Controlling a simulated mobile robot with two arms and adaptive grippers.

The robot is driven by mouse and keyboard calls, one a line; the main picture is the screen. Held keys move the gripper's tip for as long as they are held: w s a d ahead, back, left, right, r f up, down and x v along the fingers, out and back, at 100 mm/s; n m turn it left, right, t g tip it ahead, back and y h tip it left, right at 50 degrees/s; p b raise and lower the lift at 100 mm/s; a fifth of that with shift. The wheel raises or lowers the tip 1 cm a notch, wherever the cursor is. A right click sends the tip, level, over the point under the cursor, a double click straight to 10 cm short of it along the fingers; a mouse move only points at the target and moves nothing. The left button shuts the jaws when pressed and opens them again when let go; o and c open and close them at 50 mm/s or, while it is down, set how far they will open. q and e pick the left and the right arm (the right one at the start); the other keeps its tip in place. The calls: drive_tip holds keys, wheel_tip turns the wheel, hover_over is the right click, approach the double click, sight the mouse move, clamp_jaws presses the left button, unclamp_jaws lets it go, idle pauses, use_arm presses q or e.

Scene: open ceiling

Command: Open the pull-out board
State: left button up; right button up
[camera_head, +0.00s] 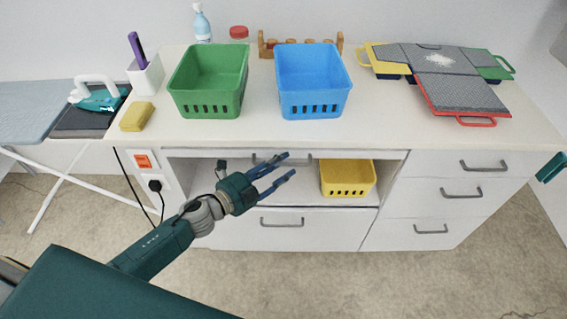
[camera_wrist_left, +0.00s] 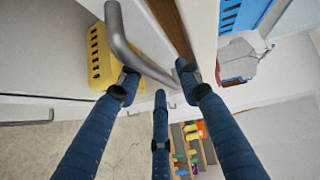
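The pull-out board's white front edge (camera_head: 365,154) runs just under the countertop, above an open compartment. It looks flush with the cabinet. Its grey bar handle (camera_head: 262,158) is partly hidden behind my left fingers. My left gripper (camera_head: 290,164) reaches in from the left with its blue fingers spread at the handle. In the left wrist view the handle (camera_wrist_left: 132,45) runs diagonally to between the open fingertips (camera_wrist_left: 158,84). The fingers are not closed on it; whether any finger touches it I cannot tell.
A yellow basket (camera_head: 347,179) stands in the compartment below the board. A drawer handle (camera_head: 282,223) lies lower, and several drawers are at the right. Green (camera_head: 210,107) and blue (camera_head: 314,105) baskets stand on the countertop. The floor in front (camera_head: 330,280) is clear.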

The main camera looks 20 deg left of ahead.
use_arm(q)
drive_tip(key=shift+w+d+f, duration=0.1)
drive_tip(key=shift+w+d, duration=0.25)
drive_tip(key=shift+w, duration=0.2)
clamp_jaws()
